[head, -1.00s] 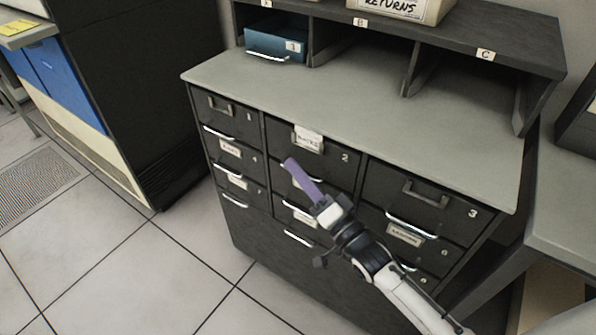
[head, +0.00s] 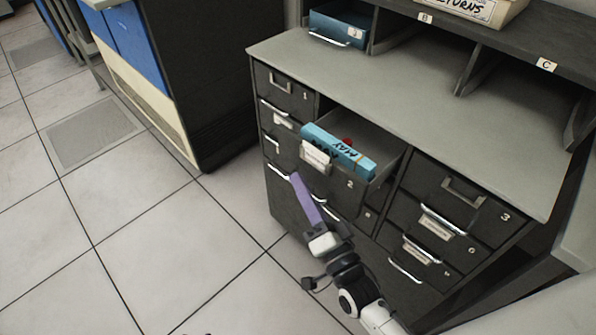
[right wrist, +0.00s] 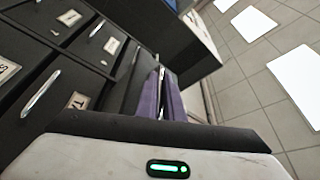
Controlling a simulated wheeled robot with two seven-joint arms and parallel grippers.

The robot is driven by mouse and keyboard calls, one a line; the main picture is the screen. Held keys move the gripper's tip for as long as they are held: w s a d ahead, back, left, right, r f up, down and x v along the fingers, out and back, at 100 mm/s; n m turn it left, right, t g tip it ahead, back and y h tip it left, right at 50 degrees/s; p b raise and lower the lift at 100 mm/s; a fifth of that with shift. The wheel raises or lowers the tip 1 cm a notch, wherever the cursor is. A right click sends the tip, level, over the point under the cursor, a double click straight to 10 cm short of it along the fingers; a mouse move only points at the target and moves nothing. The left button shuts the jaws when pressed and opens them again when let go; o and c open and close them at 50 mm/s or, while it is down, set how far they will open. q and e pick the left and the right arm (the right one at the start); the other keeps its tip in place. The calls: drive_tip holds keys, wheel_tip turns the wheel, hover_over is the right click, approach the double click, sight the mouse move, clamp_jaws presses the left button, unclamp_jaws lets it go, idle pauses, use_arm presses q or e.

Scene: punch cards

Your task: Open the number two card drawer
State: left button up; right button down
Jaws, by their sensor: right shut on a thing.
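The number two drawer (head: 349,196) is pulled out of the dark cabinet in the head view, in the top row between drawers 1 and 3. A blue block marked MAY (head: 350,157) and a small red thing (head: 348,141) show inside it. My right gripper (head: 298,180), with purple fingers, is at the lower left of the drawer front and shut on its handle, which the fingers mostly hide. In the right wrist view the purple fingers (right wrist: 162,95) are close together, with a bright sliver between them. My left gripper is in neither view.
Drawer 1 (head: 284,88) and drawer 3 (head: 458,197) are shut. A grey top (head: 400,80) lies above them, with a blue box (head: 338,27) in the shelf at the back. Free tiled floor (head: 150,230) lies to the left.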

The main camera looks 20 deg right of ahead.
drive_tip(key=shift+d, duration=0.1)
drive_tip(key=c, duration=2.2)
unclamp_jaws()
drive_tip(key=v, duration=1)
drive_tip(key=shift+s+f+b, duration=0.1)
drive_tip(key=shift+s+b, duration=0.05)
drive_tip(key=shift+b, duration=0.2)
